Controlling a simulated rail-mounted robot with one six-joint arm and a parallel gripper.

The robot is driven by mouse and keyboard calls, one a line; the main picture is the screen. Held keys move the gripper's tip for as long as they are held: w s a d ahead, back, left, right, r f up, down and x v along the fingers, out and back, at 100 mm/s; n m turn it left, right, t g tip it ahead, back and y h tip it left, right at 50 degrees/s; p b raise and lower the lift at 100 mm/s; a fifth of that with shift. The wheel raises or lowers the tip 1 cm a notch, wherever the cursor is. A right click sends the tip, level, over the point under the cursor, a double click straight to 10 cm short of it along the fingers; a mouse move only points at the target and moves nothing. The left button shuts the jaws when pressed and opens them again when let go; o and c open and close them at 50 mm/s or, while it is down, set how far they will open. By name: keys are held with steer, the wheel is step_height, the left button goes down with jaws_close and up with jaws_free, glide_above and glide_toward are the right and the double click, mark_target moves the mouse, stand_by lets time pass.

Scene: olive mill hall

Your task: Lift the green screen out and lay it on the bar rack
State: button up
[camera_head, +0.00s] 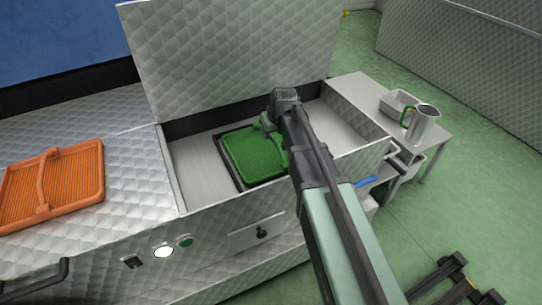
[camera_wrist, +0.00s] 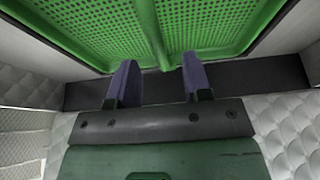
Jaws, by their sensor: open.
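The green screen (camera_head: 250,155) is a perforated tray that sits in a dark frame inside the open metal housing. My gripper (camera_head: 270,125) is over its right back part, and my arm hides its right edge. In the wrist view the screen (camera_wrist: 90,25) fills the top, with its green handle (camera_wrist: 151,32) running down toward the gap between the two open fingers of my gripper (camera_wrist: 157,80). I cannot tell whether the fingers are around the handle. Dark bars, apparently the bar rack (camera_head: 440,275), show at the lower right.
The quilted metal lid (camera_head: 230,50) stands raised behind the opening, and the housing's walls surround the screen. An orange screen (camera_head: 70,185) lies on the left top. A side table (camera_head: 362,90) at right holds a metal jug (camera_head: 422,125) and a tray (camera_head: 398,102).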

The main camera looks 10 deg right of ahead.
mark_target(271, 136)
steer(key=b+x, duration=0.5)
steer(key=shift+f, duration=0.2)
steer(key=shift+s+r, duration=0.1)
steer(key=shift+r, duration=0.1)
jaws_close()
